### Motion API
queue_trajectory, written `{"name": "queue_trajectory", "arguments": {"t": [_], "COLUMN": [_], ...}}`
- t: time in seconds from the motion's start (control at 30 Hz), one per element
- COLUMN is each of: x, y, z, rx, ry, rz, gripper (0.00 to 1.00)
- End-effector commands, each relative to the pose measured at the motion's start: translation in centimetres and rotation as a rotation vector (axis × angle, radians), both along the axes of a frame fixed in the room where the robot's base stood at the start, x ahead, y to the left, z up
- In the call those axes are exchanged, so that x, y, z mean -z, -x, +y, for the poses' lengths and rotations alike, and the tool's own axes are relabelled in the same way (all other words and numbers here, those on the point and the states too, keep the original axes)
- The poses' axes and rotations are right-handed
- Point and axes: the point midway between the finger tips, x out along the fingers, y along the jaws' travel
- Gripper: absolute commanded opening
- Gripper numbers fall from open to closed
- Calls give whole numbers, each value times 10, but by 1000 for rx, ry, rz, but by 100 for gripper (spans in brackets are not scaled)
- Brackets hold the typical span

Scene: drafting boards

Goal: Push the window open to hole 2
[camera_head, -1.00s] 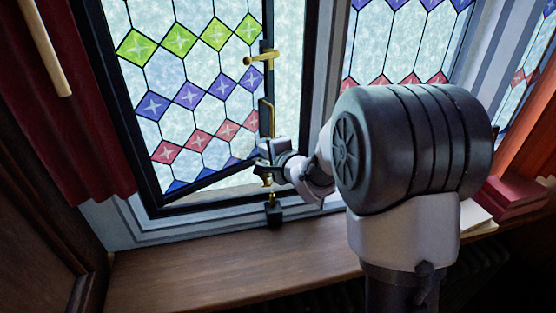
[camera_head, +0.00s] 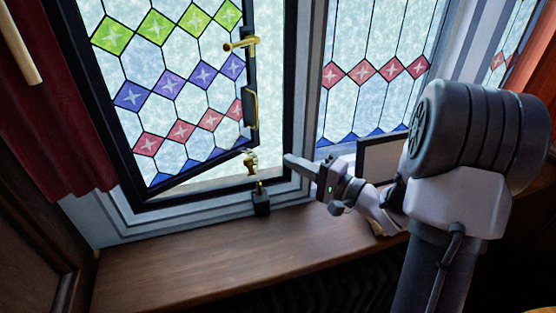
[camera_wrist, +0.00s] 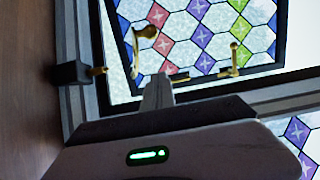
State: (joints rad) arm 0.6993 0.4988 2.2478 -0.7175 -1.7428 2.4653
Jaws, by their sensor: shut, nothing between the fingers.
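The window sash (camera_head: 178,90), dark-framed with green, purple and red diamond glass, stands partly open, with a wedge of gap along its bottom. It also shows turned in the wrist view (camera_wrist: 200,36). A brass stay piece (camera_head: 250,162) hangs at the sash's lower right corner. Below it a black block with a brass pin (camera_head: 261,200) sits at the sill; the block also shows in the wrist view (camera_wrist: 72,73). The stay's holes cannot be made out. My gripper (camera_head: 290,160) is shut and empty, right of the stay and apart from it.
A brass handle (camera_head: 240,44) and a pull (camera_head: 251,108) are on the sash's right edge. The wooden sill (camera_head: 190,260) is clear in front. A framed panel (camera_head: 382,158) stands behind my wrist. A red curtain (camera_head: 60,150) hangs at left.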

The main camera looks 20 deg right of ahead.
Motion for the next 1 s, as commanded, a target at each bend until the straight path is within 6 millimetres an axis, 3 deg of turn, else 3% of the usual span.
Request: {"name": "queue_trajectory", "arguments": {"t": [0.4,0.6,1.0], "x": [-3,-2,-1], "y": [-78,-51,-44], "z": [47,65,70], "rx": [-2,1,2], "ry": [1,1,2], "rz": [-2,0,-1], "gripper": [0,0,0]}}
